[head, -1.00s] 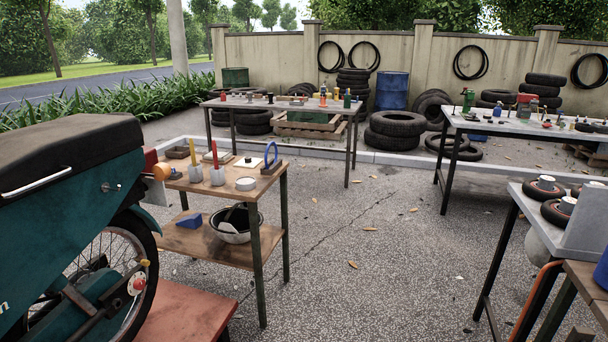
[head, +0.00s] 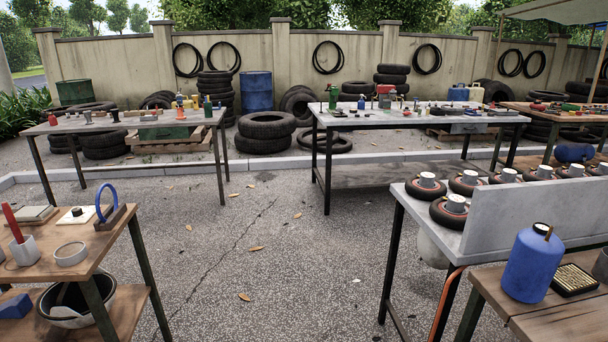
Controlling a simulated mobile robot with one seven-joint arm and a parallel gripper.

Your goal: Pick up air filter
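I cannot pick out the air filter for certain. Several round black items with orange rims and pale cylinders on top (head: 454,207) sit in a row on the grey table (head: 419,202) at the right; I cannot tell whether one is an air filter. Many small items, too small to identify, stand on the far middle table (head: 340,119) and on the far left table (head: 62,126). My gripper is not in view.
A wooden shelf table (head: 105,243) stands at the near left. A wooden bench with a blue canister (head: 532,262) is at the near right. Open gravel ground (head: 270,235) lies between them. Stacked tyres (head: 265,132) and a wall (head: 300,60) are behind.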

